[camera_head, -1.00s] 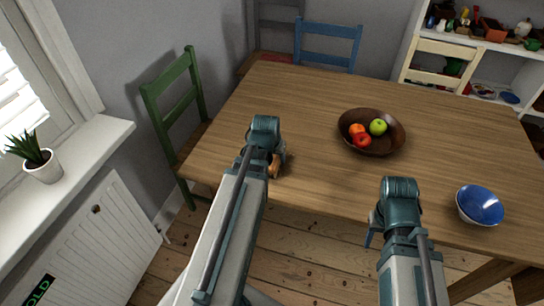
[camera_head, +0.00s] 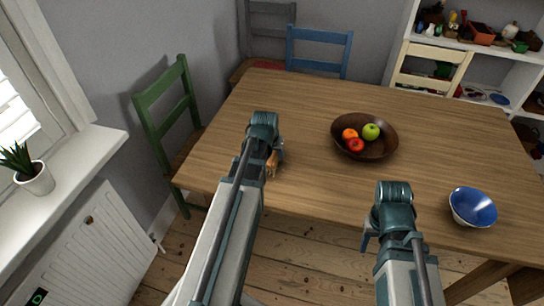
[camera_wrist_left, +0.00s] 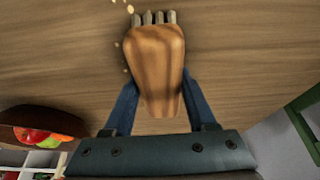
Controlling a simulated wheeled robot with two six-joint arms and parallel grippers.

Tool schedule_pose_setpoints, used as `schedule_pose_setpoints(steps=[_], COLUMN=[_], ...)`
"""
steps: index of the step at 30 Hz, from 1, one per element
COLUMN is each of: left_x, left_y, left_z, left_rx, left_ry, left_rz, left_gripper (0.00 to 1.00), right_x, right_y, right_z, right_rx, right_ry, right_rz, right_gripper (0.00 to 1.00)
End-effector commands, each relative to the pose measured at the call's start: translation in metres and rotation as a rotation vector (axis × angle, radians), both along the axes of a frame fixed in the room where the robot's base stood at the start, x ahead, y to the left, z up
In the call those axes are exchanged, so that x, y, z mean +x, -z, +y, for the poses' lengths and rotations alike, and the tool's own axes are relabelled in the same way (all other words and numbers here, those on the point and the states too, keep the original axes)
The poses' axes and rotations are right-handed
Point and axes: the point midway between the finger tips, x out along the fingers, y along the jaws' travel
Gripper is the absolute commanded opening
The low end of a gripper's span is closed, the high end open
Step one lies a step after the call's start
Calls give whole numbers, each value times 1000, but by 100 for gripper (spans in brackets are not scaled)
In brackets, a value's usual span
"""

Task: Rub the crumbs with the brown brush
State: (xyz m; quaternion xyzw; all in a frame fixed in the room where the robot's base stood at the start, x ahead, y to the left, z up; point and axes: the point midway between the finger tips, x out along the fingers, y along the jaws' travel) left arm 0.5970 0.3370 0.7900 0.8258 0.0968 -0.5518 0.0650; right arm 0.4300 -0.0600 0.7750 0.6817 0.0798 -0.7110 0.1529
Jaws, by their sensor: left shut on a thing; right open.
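The brown brush (camera_wrist_left: 155,65) is held in my left gripper (camera_wrist_left: 160,105), between its two blue fingers, in the left wrist view. Its pale bristle tufts (camera_wrist_left: 153,17) point to the top of that view, close to the tabletop. Small yellowish crumbs (camera_wrist_left: 128,8) lie on the wood by the bristles and along the brush's left side. In the head view a bit of the brush (camera_head: 272,163) shows beside my left wrist, above the table's near left part. The crumbs cannot be made out there. My right gripper (camera_head: 368,238) is open and empty, near the table's front edge.
The wooden table (camera_head: 300,100) is mostly clear. A dark bowl of fruit (camera_head: 341,146) stands right of my left gripper, and a blue bowl (camera_head: 473,207) is at the right front. A green chair (camera_head: 165,105) is at the left, a blue chair (camera_head: 318,50) behind.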

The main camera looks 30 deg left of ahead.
Motion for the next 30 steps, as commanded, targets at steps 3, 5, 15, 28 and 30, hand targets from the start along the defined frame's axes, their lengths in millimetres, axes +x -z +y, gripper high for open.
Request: schedule_pose_setpoints(steps=[3, 5, 15, 28, 30], left_x=[13, 19, 27, 58, 60], left_y=[1, 2, 2, 1, 0], left_z=[3, 4, 6, 13, 14], left_rx=[0, 1, 0, 0, 0], left_ry=[1, 1, 0, 0, 0], left_rz=[0, -1, -1, 0, 0], left_gripper=[0, 0, 0, 0, 0], right_x=[0, 0, 0, 0, 0], right_y=[1, 2, 3, 1, 0], right_z=[0, 0, 0, 0, 0], right_rx=[0, 0, 0, 0, 0], right_ry=[0, 0, 0, 0, 0], right_rz=[0, 0, 0, 0, 0], right_gripper=[50, 50, 50, 50, 50])
